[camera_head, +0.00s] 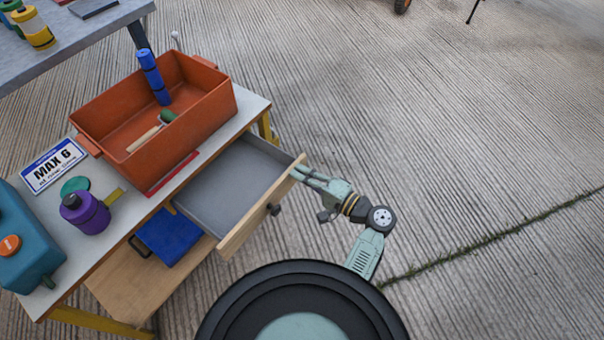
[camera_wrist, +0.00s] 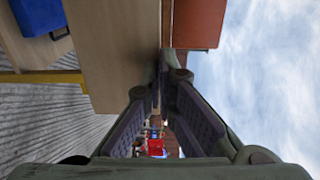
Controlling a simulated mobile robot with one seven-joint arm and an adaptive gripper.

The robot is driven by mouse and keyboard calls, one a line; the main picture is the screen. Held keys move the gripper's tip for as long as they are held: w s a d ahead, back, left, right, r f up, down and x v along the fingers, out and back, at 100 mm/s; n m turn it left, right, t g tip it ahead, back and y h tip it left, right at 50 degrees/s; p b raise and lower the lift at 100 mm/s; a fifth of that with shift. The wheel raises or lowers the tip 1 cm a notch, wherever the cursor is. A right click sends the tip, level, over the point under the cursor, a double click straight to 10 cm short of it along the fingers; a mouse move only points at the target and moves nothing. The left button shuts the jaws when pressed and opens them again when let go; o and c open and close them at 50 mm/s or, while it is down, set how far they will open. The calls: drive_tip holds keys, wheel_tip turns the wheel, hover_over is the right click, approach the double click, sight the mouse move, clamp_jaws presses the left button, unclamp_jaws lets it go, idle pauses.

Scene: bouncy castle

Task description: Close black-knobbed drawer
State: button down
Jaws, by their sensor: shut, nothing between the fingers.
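The drawer (camera_head: 225,190) stands pulled out from under the white tabletop, and its grey inside looks empty. Its light wooden front (camera_head: 250,222) carries a black knob (camera_head: 273,209) on its outer face. My gripper (camera_head: 298,173) is shut and empty at the far right end of the drawer front, near its top edge. I cannot tell whether the fingertips touch the wood. In the wrist view, the shut fingers (camera_wrist: 170,72) point along the wooden front (camera_wrist: 112,45). The knob is not visible there.
An orange crate (camera_head: 135,165) with a blue roll and a green-ended tool stands on the table (camera_head: 259,105). A sign (camera_head: 52,165), a purple canister (camera_head: 86,214) and a teal jug (camera_head: 22,245) stand left. A blue case (camera_head: 168,238) lies on the lower shelf.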

drive_tip(key=b, duration=0.3)
hover_over(257, 160)
idle(0.5)
